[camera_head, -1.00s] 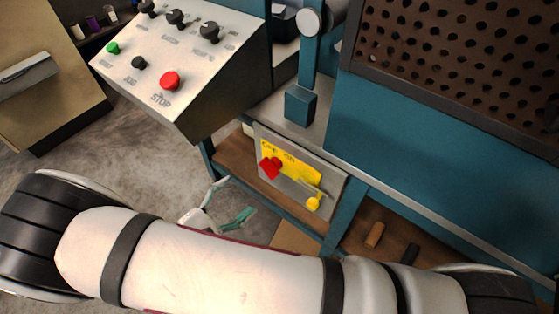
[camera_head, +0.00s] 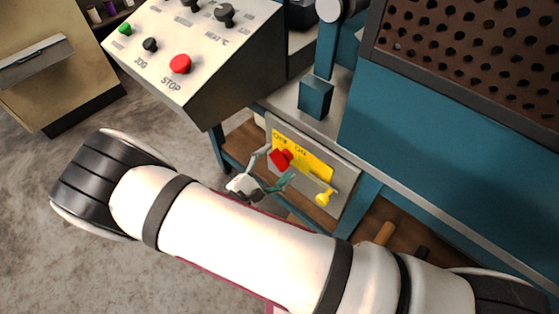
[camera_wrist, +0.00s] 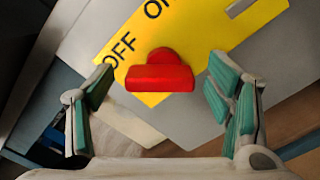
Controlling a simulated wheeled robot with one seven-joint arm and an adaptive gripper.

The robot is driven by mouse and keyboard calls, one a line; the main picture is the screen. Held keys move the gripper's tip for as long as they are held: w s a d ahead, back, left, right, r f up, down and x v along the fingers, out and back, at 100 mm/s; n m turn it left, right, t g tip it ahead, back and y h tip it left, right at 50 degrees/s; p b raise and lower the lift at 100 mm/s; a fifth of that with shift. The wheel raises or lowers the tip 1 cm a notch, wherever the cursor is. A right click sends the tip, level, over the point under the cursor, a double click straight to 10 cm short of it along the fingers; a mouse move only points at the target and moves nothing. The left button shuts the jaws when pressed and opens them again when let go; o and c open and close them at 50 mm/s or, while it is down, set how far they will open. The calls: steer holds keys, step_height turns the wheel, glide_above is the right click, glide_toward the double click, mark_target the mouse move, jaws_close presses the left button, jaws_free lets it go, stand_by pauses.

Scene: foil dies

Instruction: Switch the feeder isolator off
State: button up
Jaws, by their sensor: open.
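The feeder isolator is a red knob (camera_head: 281,159) on a yellow plate (camera_head: 316,164), mounted on a grey panel (camera_head: 345,184) low on the blue machine frame. In the wrist view the red knob (camera_wrist: 160,72) sits centrally between my fingers, below the words OFF and ON on the yellow plate (camera_wrist: 205,30). My gripper (camera_wrist: 162,105) is open, with a green-padded finger on each side of the knob and a visible gap to each. In the head view my gripper (camera_head: 270,170) is at the panel, with its fingers around the knob; contact cannot be told.
A yellow padlock-like piece (camera_head: 323,198) hangs at the panel's lower right. A sloped control box (camera_head: 190,50) with a red STOP button (camera_head: 180,64) stands above left. A blue block (camera_head: 315,97) and a perforated guard (camera_head: 470,55) are above. Open floor lies left.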

steer(key=shift+x, duration=0.85)
steer(key=shift+c, duration=0.3)
steer(key=c, duration=1.1)
steer(key=shift+n, duration=0.3)
steer(key=n, duration=0.3)
steer(key=shift+w+a, duration=0.1)
steer(key=shift+a+f+n+p, duration=0.1)
steer(key=shift+n+p, duration=0.25)
steer(key=shift+n, duration=2.15)
